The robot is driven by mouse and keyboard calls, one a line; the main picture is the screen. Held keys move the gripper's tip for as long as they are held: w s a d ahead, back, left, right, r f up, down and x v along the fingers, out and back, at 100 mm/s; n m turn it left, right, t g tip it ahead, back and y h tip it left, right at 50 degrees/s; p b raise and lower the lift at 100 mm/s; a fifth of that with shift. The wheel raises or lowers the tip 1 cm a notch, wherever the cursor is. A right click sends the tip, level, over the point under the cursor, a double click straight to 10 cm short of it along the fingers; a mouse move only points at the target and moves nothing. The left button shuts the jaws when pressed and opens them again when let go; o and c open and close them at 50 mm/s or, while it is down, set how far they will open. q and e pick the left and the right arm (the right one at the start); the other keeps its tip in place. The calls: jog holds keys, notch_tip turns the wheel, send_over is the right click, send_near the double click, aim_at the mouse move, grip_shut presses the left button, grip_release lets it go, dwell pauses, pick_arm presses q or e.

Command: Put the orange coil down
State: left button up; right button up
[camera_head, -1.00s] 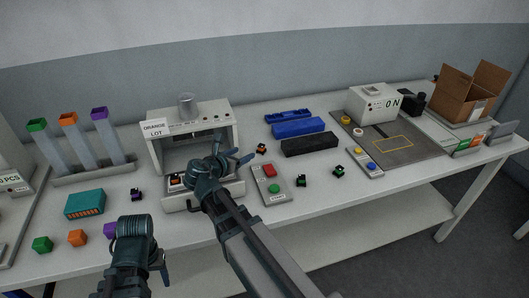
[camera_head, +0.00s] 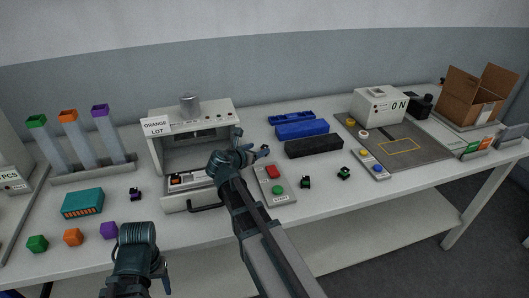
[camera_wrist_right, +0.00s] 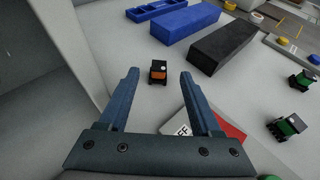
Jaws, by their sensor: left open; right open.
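An orange coil (camera_wrist_right: 158,72), a small block with black parts, stands on the white table in the right wrist view. My right gripper (camera_head: 252,143) is open, and in the right wrist view its fingers (camera_wrist_right: 159,76) appear on either side of the coil without visible contact; how high they are above it I cannot tell. In the head view this coil is hidden behind the right gripper. Another black-and-orange piece (camera_head: 176,180) sits in the tray of the ORANGE LOT machine (camera_head: 192,112). My left gripper (camera_head: 152,277) is open at the bottom edge, its fingers partly out of view.
A button box (camera_head: 273,186) with red and green buttons stands just in front of the right gripper. Blue (camera_head: 302,129) and black (camera_head: 314,146) blocks lie behind. Green-and-black coils (camera_head: 305,182) are to the right. A purple-and-black coil (camera_head: 135,194) is left of the machine.

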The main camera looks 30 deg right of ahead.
aim_at(264, 147)
jog(key=b+x, duration=0.2)
jog(key=x, duration=0.3)
jog(key=shift+w+f, duration=0.1)
jog(key=shift+f, duration=0.15)
grip_shut()
